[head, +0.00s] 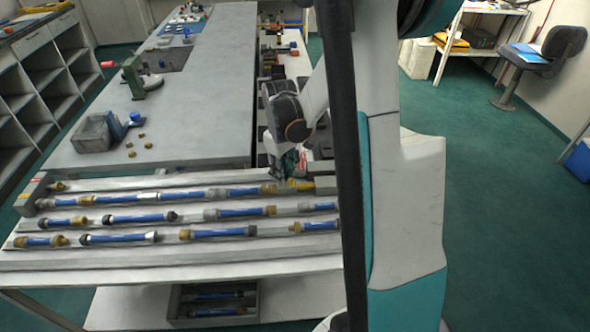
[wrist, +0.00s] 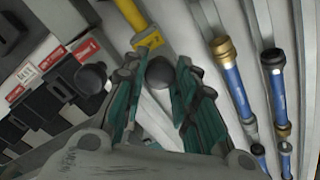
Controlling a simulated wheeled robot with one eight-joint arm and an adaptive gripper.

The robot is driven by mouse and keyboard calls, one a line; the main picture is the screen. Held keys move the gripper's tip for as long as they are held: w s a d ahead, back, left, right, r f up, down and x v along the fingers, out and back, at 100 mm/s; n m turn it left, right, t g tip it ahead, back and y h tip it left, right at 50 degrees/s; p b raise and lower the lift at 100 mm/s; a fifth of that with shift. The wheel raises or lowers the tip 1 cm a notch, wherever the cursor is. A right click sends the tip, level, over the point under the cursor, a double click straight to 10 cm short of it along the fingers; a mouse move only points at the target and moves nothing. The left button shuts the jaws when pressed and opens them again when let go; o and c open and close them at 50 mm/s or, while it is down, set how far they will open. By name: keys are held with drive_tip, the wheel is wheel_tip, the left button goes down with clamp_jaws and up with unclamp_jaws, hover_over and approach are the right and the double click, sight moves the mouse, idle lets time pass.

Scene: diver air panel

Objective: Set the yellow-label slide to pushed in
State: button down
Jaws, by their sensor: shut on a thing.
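My gripper (wrist: 158,80) has its teal-padded fingers on either side of a dark round knob (wrist: 160,71) in the wrist view and is shut on it. In the head view my gripper (head: 292,166) is at the far right end of the hose rack, close to a yellow patch (head: 301,184); the knob is hidden there.
Red-labelled dark blocks (wrist: 68,62) and another dark knob (wrist: 91,78) stand left of my fingers in the wrist view. Blue hoses with brass ends (wrist: 233,85) lie in the rack at right. The grey bench (head: 205,95) extends behind the rack, largely clear near its middle.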

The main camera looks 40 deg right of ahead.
drive_tip(key=shift+w+a, duration=0.15)
drive_tip(key=shift+a, duration=0.05)
drive_tip(key=c, duration=1.3)
unclamp_jaws()
wheel_tip(320, 180, up, 12)
